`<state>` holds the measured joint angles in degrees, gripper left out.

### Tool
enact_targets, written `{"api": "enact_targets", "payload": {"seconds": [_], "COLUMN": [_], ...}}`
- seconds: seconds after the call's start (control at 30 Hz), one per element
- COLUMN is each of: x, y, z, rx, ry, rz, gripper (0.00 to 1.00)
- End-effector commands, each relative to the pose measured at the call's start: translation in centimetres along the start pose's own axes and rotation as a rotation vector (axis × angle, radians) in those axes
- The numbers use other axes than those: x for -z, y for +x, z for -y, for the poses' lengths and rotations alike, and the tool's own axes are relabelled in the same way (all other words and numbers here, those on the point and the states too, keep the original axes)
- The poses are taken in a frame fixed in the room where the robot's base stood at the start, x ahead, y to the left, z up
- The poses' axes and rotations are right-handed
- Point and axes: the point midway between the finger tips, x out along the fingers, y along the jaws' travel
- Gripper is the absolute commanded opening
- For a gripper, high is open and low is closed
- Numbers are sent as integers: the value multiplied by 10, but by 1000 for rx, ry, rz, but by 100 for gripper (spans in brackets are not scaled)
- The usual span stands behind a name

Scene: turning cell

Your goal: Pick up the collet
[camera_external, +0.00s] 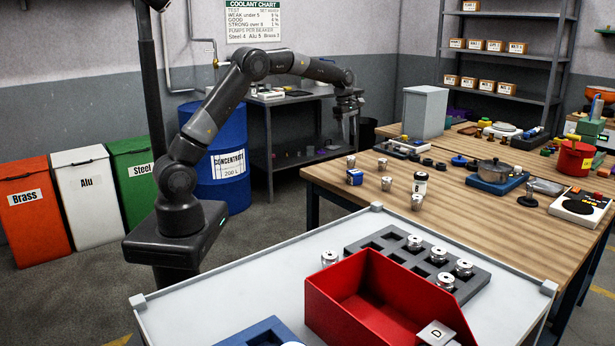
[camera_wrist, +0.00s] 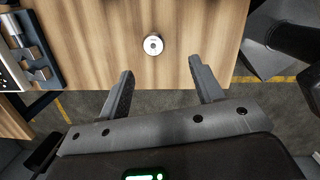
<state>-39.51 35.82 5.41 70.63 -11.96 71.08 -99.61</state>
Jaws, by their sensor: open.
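In the wrist view a small round silver collet (camera_wrist: 153,44) with a dark centre hole stands on the wooden bench, near its edge. It lies beyond my fingertips, roughly in line with the gap between them. My gripper (camera_wrist: 160,66) is open, with nothing between its fingers. In the external view my gripper (camera_external: 348,131) points down above the bench's far left edge. Small metal pieces stand on that bench, one (camera_external: 351,161) below my gripper and another (camera_external: 382,164) to its right. I cannot tell for certain which one the wrist view shows.
In front, a grey rack (camera_external: 480,283) with several metal pieces and a red bin (camera_external: 340,310) stand on a pale tabletop.

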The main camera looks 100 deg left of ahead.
Motion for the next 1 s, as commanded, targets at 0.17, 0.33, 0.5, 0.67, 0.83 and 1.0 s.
{"api": "enact_targets", "payload": {"seconds": [0.17,0.33,0.5,0.67,0.83,1.0], "x": [11,11,10,10,9,8], "y": [14,40,61,69,90,114], "z": [-12,-11,-12,-12,-13,-13], "rx": [9,11,9,8,11,10], "ry": [-66,-68,-68,-67,-67,-66], "rz": [-1,-1,-1,0,-1,-1], "gripper": [60,60,60,60,60,60]}}
